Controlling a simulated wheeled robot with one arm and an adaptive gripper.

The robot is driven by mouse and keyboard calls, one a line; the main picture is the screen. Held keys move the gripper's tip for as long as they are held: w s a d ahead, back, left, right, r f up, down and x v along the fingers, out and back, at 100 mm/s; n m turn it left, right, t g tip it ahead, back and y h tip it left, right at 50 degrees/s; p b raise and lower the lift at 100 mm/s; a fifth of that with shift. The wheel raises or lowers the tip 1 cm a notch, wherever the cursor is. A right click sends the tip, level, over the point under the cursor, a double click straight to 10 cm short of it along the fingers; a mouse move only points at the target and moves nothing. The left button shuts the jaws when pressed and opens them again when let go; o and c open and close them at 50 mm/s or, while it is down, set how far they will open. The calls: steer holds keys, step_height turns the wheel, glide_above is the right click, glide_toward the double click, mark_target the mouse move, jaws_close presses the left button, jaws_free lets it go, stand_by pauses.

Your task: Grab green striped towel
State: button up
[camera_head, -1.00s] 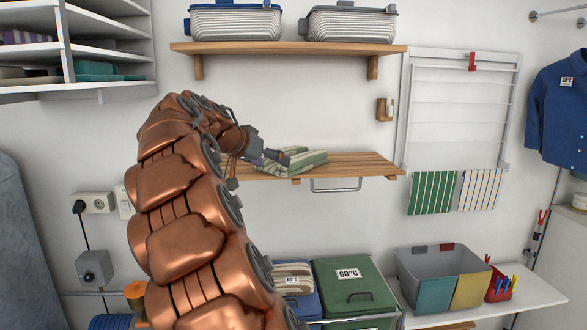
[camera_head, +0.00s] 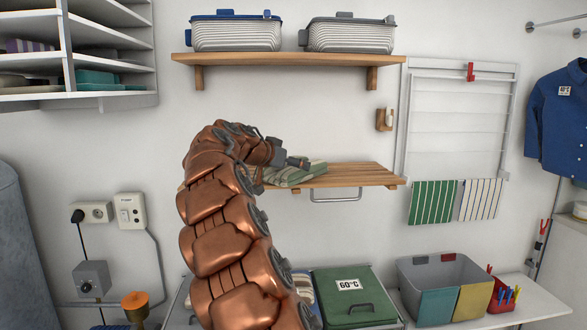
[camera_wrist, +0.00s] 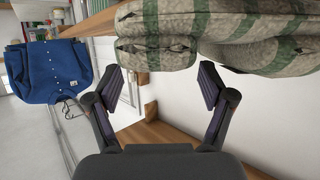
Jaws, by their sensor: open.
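A folded cloth with green and beige stripes (camera_head: 300,174) lies on the wooden middle shelf (camera_head: 350,176), partly hidden behind my arm. In the wrist view the folded striped cloth (camera_wrist: 215,28) fills the top and right, close up, with its layers showing. My gripper (camera_wrist: 161,84) is open and empty, its two fingers apart just below the cloth in that picture. In the head view my gripper (camera_head: 296,163) is at the cloth's upper edge; whether it touches cannot be told. Another green cloth with white stripes (camera_head: 432,202) hangs on the drying rack.
An upper shelf (camera_head: 290,60) with two baskets is above. Below stand a green 60°C bin (camera_head: 352,305) and a grey crate (camera_head: 420,268). The drying rack (camera_head: 403,130) is to the right. The shelf's right part is bare.

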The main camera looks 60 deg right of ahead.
steer(key=x, duration=0.2)
steer(key=shift+s+d+f, duration=0.15)
steer(key=shift+d+f, duration=0.05)
steer(key=shift+d, duration=0.15)
steer(key=c, duration=1.5)
